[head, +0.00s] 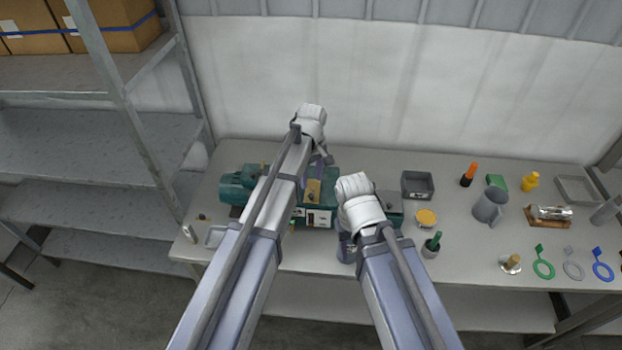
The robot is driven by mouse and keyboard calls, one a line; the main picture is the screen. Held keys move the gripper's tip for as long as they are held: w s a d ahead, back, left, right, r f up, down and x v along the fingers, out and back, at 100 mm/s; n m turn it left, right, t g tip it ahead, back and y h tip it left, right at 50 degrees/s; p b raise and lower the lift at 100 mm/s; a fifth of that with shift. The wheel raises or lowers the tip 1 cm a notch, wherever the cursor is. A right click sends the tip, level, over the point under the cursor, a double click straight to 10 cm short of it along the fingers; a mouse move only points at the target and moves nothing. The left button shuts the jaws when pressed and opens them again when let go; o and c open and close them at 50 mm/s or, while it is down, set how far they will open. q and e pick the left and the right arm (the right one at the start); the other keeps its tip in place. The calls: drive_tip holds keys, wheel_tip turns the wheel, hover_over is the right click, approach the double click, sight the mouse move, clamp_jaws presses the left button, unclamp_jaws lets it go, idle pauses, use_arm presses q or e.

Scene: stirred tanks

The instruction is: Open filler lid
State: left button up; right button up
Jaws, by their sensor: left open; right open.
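A teal machine (318,217) with a motor-like left end (236,187) sits on the left part of the bench. A yellow-brown part (314,188) with a small dark piece shows on its top; I cannot tell whether this is the filler lid or whether a lid is up or down. My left gripper (321,162) is open over the back of the machine, its fingers small and partly hidden by my arm. My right gripper (345,249) is open and low at the machine's right front, mostly hidden behind its wrist. I see nothing held in either.
The bench (470,215) carries a grey bin (417,186), a yellow-topped tub (426,218), a green-handled brush in a pot (431,246), a grey jug (489,206) and coloured ring tags (543,268). A metal shelf (90,145) stands at left.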

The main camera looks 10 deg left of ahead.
sight(311, 195)
use_arm(q)
drive_tip(key=shift+w+a+r, duration=0.1)
drive_tip(key=shift+w+r, duration=0.15)
drive_tip(key=shift+w, duration=0.1)
drive_tip(key=shift+f, duration=0.15)
wheel_tip(311, 195, down, 8)
drive_tip(key=b, duration=0.8)
drive_tip(key=shift+r, duration=0.2)
clamp_jaws()
idle(0.8)
